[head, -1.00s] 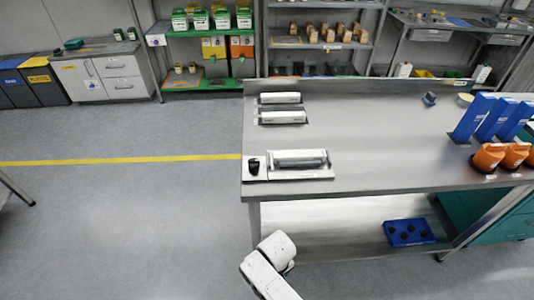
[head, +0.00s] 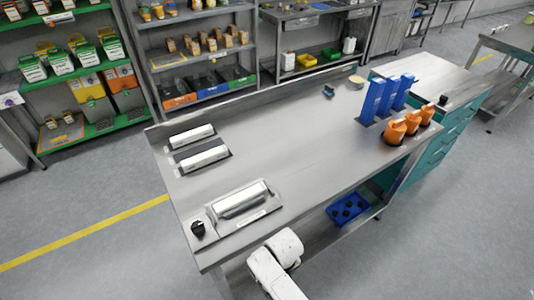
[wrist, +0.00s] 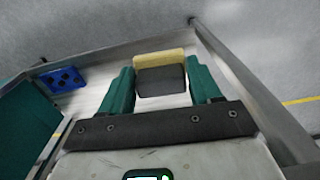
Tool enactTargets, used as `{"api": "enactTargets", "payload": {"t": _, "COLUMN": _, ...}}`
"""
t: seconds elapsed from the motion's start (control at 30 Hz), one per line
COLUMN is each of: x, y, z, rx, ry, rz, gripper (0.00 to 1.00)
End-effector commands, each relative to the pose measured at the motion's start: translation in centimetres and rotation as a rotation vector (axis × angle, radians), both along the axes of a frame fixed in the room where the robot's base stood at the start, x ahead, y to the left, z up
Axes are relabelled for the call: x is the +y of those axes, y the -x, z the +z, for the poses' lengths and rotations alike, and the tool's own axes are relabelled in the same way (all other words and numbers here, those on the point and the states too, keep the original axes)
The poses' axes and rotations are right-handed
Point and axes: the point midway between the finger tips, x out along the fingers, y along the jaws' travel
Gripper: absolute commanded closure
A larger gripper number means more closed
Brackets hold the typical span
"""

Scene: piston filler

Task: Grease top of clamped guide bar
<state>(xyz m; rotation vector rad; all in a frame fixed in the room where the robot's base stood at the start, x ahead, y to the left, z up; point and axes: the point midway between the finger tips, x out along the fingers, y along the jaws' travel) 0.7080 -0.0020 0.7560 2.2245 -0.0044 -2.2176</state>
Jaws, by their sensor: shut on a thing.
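A pale silvery bar (head: 240,199) lies in a flat metal fixture plate (head: 259,216) at the front left of the steel bench in the head view; I take it as the clamped guide bar. A black knob (head: 198,229) stands at the plate's left end. In the wrist view my gripper (wrist: 160,82) has teal fingers shut on a dark block with a yellow pad (wrist: 159,58) at its far end. The gripper is away from the bar, which is not in the wrist view. In the head view only a white link of my arm shows, by the bench front.
Two white bars (head: 191,136) lie in dark holders behind the fixture. Blue bins (head: 373,99) and orange bottles (head: 394,132) stand at the bench's right end. A blue tray (head: 348,209) is on the lower shelf (wrist: 100,85). The bench middle (head: 290,140) is clear.

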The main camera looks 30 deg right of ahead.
Motion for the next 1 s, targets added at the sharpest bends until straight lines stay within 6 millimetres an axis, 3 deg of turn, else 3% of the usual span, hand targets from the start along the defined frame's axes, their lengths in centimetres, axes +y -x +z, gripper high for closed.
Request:
{"api": "enactTargets", "payload": {"t": 0.3, "x": 0.1, "y": -0.5, "z": -0.1, "rx": -0.008, "ry": -0.001, "rz": 0.002, "gripper": 0.61}}
{"api": "enactTargets", "payload": {"t": 0.7, "x": 0.3, "y": 0.3, "z": -0.6, "rx": 0.007, "ry": -0.004, "rz": 0.003, "gripper": 0.61}}
{"api": "enactTargets", "payload": {"t": 1.0, "x": -1.3, "y": -1.5, "z": 5.1, "rx": 0.002, "ry": -0.007, "rz": -0.169, "gripper": 0.61}}
